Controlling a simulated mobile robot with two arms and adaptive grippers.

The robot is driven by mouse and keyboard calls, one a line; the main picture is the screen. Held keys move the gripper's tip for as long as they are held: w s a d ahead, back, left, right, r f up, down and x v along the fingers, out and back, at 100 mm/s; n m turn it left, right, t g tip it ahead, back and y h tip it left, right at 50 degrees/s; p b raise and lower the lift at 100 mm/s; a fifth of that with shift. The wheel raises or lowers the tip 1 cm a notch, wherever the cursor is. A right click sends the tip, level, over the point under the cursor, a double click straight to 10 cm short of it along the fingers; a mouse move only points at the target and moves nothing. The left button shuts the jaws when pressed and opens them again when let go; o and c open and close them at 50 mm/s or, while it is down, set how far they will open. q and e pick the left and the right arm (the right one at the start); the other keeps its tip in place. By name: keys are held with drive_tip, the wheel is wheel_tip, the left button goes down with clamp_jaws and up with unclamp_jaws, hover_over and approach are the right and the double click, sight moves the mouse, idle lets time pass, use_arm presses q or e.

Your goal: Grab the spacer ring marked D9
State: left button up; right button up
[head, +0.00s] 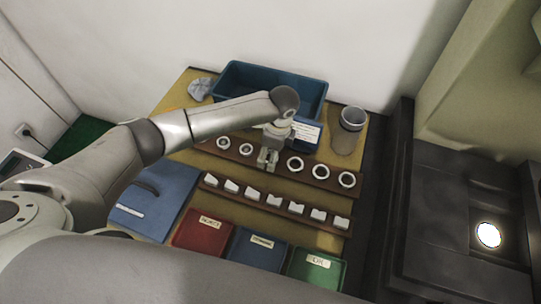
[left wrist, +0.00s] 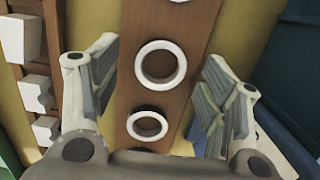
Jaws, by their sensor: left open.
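No D9 mark can be read on any ring. My left gripper (head: 267,163) is over the middle of this rack and hides part of the row. In the left wrist view the gripper (left wrist: 160,68) is open and empty, with one ring (left wrist: 138,65) showing between its fingers and a smaller-looking ring (left wrist: 131,124) nearer the palm. My right gripper is out of view.
A second rack in front holds several white blocks (head: 252,193). Red (head: 195,245), blue (head: 245,262) and green (head: 325,278) labelled trays lie along the front edge. A large blue bin (head: 232,72) and a metal cup (head: 352,117) stand behind.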

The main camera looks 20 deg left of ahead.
use_arm(q)
drive_tip(key=shift+f, duration=0.3)
drive_tip(key=c, duration=1.1)
drive_tip(key=shift+c, duration=0.3)
drive_tip(key=shift+r, duration=0.15)
